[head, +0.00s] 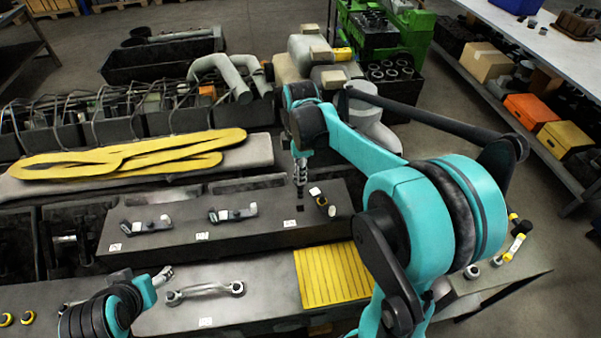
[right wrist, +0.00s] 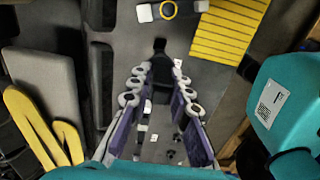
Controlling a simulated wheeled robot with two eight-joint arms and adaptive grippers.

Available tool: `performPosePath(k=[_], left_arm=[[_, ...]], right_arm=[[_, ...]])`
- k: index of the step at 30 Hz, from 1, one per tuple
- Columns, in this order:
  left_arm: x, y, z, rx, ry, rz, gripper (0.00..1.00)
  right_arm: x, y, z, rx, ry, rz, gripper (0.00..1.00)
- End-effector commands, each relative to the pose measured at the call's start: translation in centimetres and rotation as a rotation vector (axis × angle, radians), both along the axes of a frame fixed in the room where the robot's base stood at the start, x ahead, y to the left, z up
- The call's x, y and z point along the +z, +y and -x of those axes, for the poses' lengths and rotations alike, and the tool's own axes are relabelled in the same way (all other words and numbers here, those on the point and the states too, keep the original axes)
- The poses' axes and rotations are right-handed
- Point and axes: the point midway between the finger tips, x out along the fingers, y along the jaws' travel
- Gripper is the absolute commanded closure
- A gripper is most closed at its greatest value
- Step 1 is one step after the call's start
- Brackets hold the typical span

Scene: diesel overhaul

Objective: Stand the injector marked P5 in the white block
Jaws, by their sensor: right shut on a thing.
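My right gripper (head: 300,178) points down over the dark raised bench in the middle of the head view. In the right wrist view its purple-padded fingers (right wrist: 160,85) are shut on a small dark part, mostly hidden between them. I cannot read a P5 mark or confirm that this part is the injector. A small white block (head: 314,191) and a black part with a yellow ring (head: 325,203) are just right of the gripper; the yellow ring also shows in the wrist view (right wrist: 168,9). My left gripper (head: 163,274) is low at left, its fingers too small to judge.
Two small parts with white ends (head: 145,225) (head: 232,213) lie left on the raised bench. A connecting rod (head: 205,290) and a yellow ribbed mat (head: 333,275) lie in front. Small black, white and yellow parts (head: 515,243) stand at the right end, beyond my right arm.

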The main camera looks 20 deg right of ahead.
Motion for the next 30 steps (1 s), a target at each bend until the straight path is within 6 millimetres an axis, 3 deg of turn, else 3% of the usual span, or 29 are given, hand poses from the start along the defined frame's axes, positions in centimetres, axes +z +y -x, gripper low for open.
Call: performPosePath(k=[14, 30], left_arm=[[1.4, 0.0, 0.0, 0.0, 0.0, 0.0, 0.37], [5.3, 0.0, 0.0, 0.0, 0.0, 0.0, 0.37]], right_arm=[[1.9, 0.0, 0.0, 0.0, 0.0, 0.0, 1.0], [7.5, 0.0, 0.0, 0.0, 0.0, 0.0, 1.0]])
